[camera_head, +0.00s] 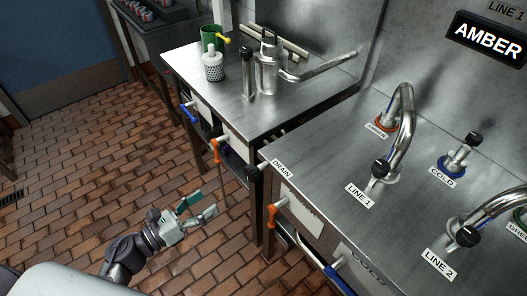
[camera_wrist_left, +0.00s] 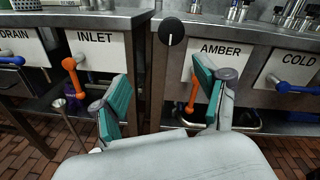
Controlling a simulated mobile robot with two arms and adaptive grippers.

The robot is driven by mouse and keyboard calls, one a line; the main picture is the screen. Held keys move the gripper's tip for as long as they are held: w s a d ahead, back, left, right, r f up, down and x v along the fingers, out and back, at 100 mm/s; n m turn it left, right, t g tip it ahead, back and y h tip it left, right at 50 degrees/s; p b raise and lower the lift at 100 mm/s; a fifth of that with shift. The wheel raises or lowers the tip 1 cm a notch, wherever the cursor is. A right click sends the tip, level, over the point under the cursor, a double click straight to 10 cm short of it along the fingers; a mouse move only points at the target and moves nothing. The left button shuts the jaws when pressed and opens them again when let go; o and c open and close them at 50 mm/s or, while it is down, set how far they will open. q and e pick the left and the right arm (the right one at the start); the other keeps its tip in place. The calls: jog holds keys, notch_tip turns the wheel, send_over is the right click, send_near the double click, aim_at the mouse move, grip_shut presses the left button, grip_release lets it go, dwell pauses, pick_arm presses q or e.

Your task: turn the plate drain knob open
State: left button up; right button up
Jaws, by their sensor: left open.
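The black drain knob (camera_head: 252,173) sits on the front edge of the near steel counter, beside the DRAIN label (camera_head: 282,169). In the left wrist view the knob (camera_wrist_left: 171,31) shows face-on, with a white mark running roughly upright. My left gripper (camera_head: 203,203) is open and empty over the brick floor, to the left of the knob in the head view and apart from it. In the left wrist view its teal-padded fingers (camera_wrist_left: 163,85) are spread, and the knob lies beyond and above the gap between them. My right gripper is not in view.
An orange INLET handle (camera_wrist_left: 70,66) hangs left of the knob and an orange AMBER handle (camera_wrist_left: 192,96) right of it. A blue handle (camera_wrist_left: 295,86) is farther right. Taps such as LINE 1 (camera_head: 381,167) stand on the counter. Brick floor (camera_head: 110,160) is open on the left.

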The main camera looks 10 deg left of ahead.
aim_at(248, 176)
pick_arm(q)
jog(key=w+d+p, duration=0.1)
jog(key=w+d, duration=0.2)
jog(key=w+d+r+m+p, duration=0.1)
jog(key=w+d, duration=0.2)
jog(key=w+d+r+m+h+p, duration=0.1)
jog(key=w+d, duration=0.2)
jog(key=shift+w+r+g, duration=0.1)
jog(key=shift+w+g, duration=0.2)
jog(key=shift+w+d+p, duration=0.3)
jog(key=shift+w+d, duration=0.05)
jog(key=shift+w, duration=0.15)
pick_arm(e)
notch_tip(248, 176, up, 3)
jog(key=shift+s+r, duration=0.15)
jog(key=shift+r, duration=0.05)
pick_arm(q)
jog(key=c, duration=1.2)
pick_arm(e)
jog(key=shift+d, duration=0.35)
